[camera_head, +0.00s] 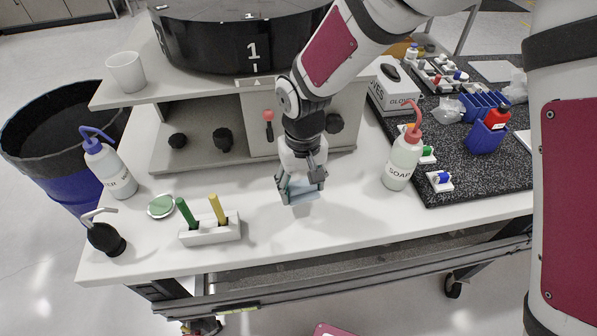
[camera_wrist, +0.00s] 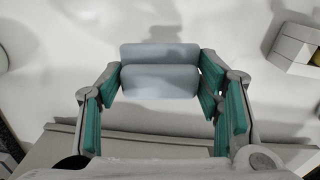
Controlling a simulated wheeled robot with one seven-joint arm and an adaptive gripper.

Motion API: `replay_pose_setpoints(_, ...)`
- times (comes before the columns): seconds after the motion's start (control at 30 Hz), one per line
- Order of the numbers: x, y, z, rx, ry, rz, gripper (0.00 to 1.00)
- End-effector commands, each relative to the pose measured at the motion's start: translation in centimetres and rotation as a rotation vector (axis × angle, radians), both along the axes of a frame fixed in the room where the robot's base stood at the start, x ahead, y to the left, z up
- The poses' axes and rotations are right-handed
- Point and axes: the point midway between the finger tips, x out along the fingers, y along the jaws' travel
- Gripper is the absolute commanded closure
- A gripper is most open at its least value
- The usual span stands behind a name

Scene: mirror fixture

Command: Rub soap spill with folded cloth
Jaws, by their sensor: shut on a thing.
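My gripper (camera_head: 301,186) points down over the white bench top, in front of the grey machine. It is shut on a folded pale blue cloth (camera_head: 305,194). In the wrist view the cloth (camera_wrist: 160,72) sits as two stacked folds between the green finger pads of my gripper (camera_wrist: 160,88). The cloth appears a little above the bench, but I cannot tell whether it touches. The soap bottle (camera_head: 403,160), white with a red spout, stands upright to the right. I cannot make out a soap spill on the white surface.
A white holder (camera_head: 211,231) with a green and a yellow stick stands left of my gripper. A blue-topped bottle (camera_head: 109,168), a round mirror (camera_head: 161,206) and a black dispenser (camera_head: 105,238) are farther left. The machine (camera_head: 198,148) stands behind. The bench front (camera_head: 330,228) is clear.

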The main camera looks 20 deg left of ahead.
Motion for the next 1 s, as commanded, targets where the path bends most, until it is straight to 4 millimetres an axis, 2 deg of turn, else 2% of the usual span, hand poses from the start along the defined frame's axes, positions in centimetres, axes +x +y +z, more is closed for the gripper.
replay_pose_setpoints(0.2,-0.6,-0.3,2.2,0.001,-0.001,-0.001,0.71)
replay_pose_setpoints(0.37,-0.9,-0.5,3.2,0.0,0.0,-0.002,0.71)
replay_pose_setpoints(1.0,-0.5,-0.8,3.2,0.0,0.0,-0.011,0.71)
